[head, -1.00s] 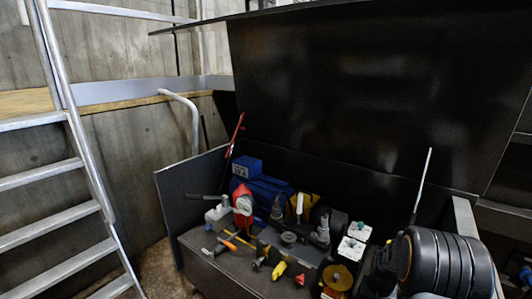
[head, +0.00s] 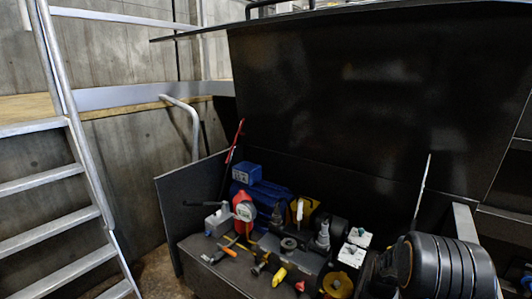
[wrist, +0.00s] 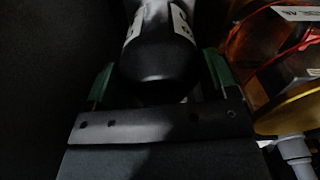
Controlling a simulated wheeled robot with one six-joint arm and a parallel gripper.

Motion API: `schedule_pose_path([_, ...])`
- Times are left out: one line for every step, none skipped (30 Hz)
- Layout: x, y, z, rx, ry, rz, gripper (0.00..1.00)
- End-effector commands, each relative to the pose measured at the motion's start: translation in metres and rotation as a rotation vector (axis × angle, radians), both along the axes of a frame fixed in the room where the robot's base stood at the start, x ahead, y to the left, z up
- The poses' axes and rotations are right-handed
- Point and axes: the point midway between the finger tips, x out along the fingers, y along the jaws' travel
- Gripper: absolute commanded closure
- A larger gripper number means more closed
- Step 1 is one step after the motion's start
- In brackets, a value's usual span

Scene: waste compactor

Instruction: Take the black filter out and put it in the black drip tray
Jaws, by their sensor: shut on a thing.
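In the wrist view, a black, round-ended cylinder with white labels, the black filter (wrist: 158,62), fills the top middle. My gripper (wrist: 159,80) has its green fingers on either side of it and is shut on it. I cannot tell from this view whether the filter is still seated in its mount. In the head view my arm covers the lower right, and neither the gripper nor the filter can be made out. I cannot make out the black drip tray for certain in either view.
In the head view, a raised black lid (head: 340,100) stands over an open bay. A gold disc (wrist: 292,113) and grey fitting (wrist: 293,151) sit close right. A ladder (head: 55,190) stands left.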

Motion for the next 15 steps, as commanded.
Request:
schedule_pose_path([0.0,0.0,0.003,-0.001,-0.002,0.0,0.5])
schedule_pose_path([0.0,0.0,0.004,-0.001,-0.002,0.0,0.5])
schedule_pose_path([0.0,0.0,0.005,-0.001,-0.002,0.0,0.5])
schedule_pose_path([0.001,0.0,0.006,-0.001,-0.002,0.0,0.5])
schedule_pose_path([0.001,0.0,0.007,-0.001,-0.002,0.0,0.5])
schedule_pose_path([0.001,0.0,0.009,-0.001,-0.002,0.0,0.5])
schedule_pose_path([0.001,0.0,0.01,-0.001,-0.002,0.0,0.5])
schedule_pose_path([0.001,0.0,0.012,-0.001,-0.002,0.0,0.5])
schedule_pose_path([0.001,0.0,0.013,-0.001,-0.002,0.0,0.5])
schedule_pose_path([0.001,0.0,0.015,-0.001,-0.002,0.0,0.5])
schedule_pose_path([0.001,0.0,0.016,-0.001,-0.002,0.0,0.5])
schedule_pose_path([0.001,0.0,0.017,-0.001,-0.002,0.0,0.5])
schedule_pose_path([0.001,0.0,0.019,-0.001,-0.002,0.0,0.5])
schedule_pose_path([0.001,0.0,0.02,-0.001,-0.002,0.0,0.5])
schedule_pose_path([0.001,0.0,0.022,-0.001,-0.002,0.0,0.5])
